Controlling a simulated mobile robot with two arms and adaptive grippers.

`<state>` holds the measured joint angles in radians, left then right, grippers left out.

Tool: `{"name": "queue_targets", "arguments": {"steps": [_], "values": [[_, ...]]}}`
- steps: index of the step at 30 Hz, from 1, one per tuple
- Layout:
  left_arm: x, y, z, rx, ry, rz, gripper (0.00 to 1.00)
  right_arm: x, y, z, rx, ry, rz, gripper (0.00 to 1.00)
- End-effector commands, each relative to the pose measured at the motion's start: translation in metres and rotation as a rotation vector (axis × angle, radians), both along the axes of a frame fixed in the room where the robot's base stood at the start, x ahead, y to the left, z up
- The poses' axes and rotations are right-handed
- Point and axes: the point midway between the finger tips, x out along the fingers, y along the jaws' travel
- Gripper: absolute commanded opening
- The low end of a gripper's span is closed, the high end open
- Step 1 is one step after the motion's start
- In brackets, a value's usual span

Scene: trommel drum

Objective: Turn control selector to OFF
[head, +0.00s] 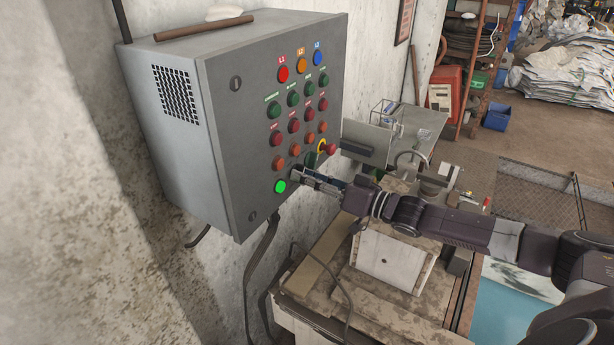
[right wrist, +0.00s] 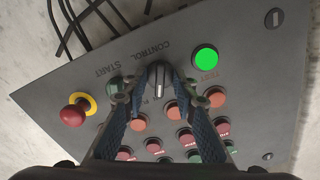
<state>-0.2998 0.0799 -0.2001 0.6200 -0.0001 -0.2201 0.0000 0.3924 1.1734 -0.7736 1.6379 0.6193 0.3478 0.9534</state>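The control selector (right wrist: 159,78) is a dark round knob with a pale pointer line, under the lettering CONTROL in the right wrist view. The line runs roughly up and down in that picture. My right gripper (right wrist: 159,88) has its two fingers spread on either side of the selector, tips close to it; I cannot tell whether they touch it. In the head view my right gripper (head: 306,178) reaches in from the right to the lower part of the grey control panel (head: 235,165) and largely hides the selector. My left gripper is not in view.
A lit green button (head: 280,186) is left of the gripper. A red emergency stop with a yellow ring (right wrist: 76,109) is on the other side. Several orange, red and green buttons lie close by. A cluttered bench (head: 340,315) stands below.

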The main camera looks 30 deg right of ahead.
Motion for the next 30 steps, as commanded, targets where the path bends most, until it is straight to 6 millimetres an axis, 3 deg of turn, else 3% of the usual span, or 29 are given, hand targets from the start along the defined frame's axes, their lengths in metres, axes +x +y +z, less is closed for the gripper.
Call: {"name": "queue_targets", "arguments": {"steps": [7, 20, 30], "values": [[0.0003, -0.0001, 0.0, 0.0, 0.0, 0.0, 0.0, -0.0002, -0.0001, 0.0003, 0.0, 0.0, 0.0, 0.0], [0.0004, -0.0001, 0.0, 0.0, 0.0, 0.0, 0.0, -0.0001, -0.0005, 0.0006, -0.035, -0.022, 0.0, 0.0], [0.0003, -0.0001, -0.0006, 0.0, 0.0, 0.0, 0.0, -0.0001, -0.0006, 0.0, -0.226, -0.135, -0.001, 0.0]]}}
